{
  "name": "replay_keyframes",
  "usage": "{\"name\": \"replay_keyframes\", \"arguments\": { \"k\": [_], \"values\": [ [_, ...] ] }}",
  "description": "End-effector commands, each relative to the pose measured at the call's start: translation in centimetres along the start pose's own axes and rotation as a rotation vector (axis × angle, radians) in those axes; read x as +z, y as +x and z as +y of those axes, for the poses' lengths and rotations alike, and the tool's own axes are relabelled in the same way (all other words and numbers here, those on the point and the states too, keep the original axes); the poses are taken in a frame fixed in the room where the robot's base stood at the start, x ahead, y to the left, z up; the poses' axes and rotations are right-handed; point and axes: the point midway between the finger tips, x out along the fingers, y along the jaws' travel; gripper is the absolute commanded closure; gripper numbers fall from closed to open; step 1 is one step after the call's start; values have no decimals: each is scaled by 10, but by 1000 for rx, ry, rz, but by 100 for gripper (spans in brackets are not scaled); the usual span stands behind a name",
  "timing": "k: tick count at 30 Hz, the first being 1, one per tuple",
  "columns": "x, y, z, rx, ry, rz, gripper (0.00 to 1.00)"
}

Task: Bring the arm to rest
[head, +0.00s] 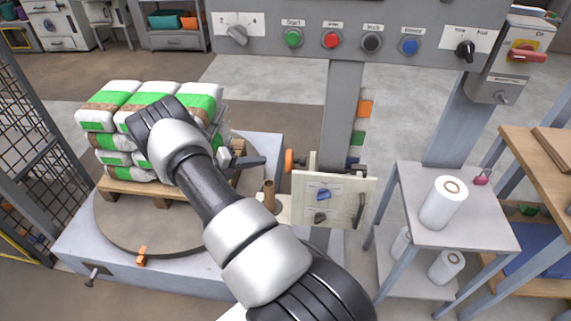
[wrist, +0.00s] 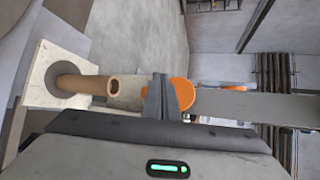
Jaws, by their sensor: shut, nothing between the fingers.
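My arm reaches from the lower right of the head view up to the left, its wrist in front of the stacked bags. My gripper (head: 262,161) points right, towards an orange round knob (head: 290,161), with a gap visible between them in the head view. In the wrist view the fingers (wrist: 161,96) are together at the centre, shut and empty. The orange knob (wrist: 181,94) shows behind them there. A brown cardboard tube (wrist: 90,86) on a pale plate (wrist: 45,75) lies left of the fingers.
White and green bags (head: 110,92) sit on a pallet on the round turntable (head: 150,238). A pale panel with switches (head: 335,200) stands right of my gripper. A control panel with coloured buttons (head: 350,22) spans the top. A shelf with white rolls (head: 443,202) stands right.

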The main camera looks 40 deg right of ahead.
Motion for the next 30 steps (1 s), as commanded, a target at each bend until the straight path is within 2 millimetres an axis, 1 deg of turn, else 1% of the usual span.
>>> {"name": "replay_keyframes", "arguments": {
  "k": [1,18,21,23,26,29,30],
  "values": [
    [1,-2,3,1,1,0,100],
    [2,-3,2,1,0,1,100],
    [3,-6,-2,8,20,6,100],
    [6,-12,-12,24,70,18,100],
    [8,-31,-40,79,227,64,100],
    [5,-59,-79,157,462,141,100],
    [2,-72,-95,192,565,178,100]
  ]
}}
